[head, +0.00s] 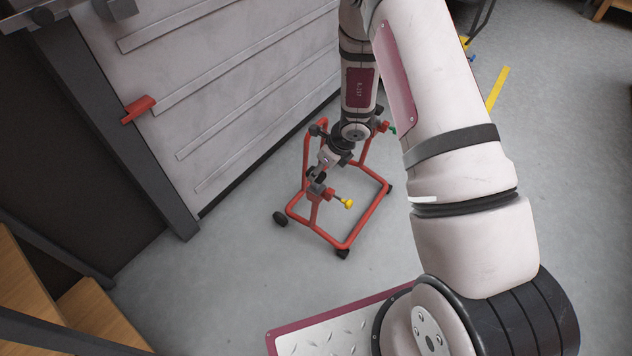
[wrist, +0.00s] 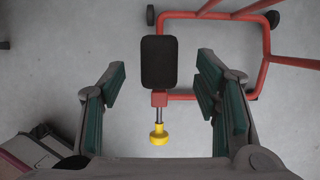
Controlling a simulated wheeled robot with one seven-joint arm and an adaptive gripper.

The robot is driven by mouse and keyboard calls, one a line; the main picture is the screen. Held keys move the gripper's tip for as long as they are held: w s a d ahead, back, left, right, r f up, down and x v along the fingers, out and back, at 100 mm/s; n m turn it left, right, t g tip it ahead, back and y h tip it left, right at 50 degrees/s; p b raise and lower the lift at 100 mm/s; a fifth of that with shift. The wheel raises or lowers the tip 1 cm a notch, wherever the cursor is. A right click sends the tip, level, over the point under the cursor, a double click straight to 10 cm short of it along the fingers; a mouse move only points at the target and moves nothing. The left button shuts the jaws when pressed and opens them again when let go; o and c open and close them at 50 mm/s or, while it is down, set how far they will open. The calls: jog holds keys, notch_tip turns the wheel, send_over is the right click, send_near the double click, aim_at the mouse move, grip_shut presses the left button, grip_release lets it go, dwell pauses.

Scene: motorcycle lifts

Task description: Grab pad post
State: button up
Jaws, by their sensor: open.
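The pad post shows in the wrist view as a black rounded pad (wrist: 158,62) with a short red block and a thin rod below it. The rod ends in a yellow knob (wrist: 159,134), which also shows in the head view (head: 347,203). The post belongs to a red wheeled stand (head: 367,228). My gripper (wrist: 161,78) is open, with one green-padded finger on each side of the pad and visible gaps between. No contact shows. In the head view my gripper (head: 323,166) is over the stand's near side and partly hides the post.
A grey panelled door or wall with a red handle (head: 138,109) stands at the left. Wooden steps or shelves (head: 30,290) are at lower left. A yellow floor stripe (head: 497,89) lies to the right. The grey floor around the stand is mostly clear.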

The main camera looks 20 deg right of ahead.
aim_at(316, 184)
jog(key=b+x, duration=0.1)
jog(key=x, duration=0.3)
jog(key=shift+f, duration=0.15)
grip_shut()
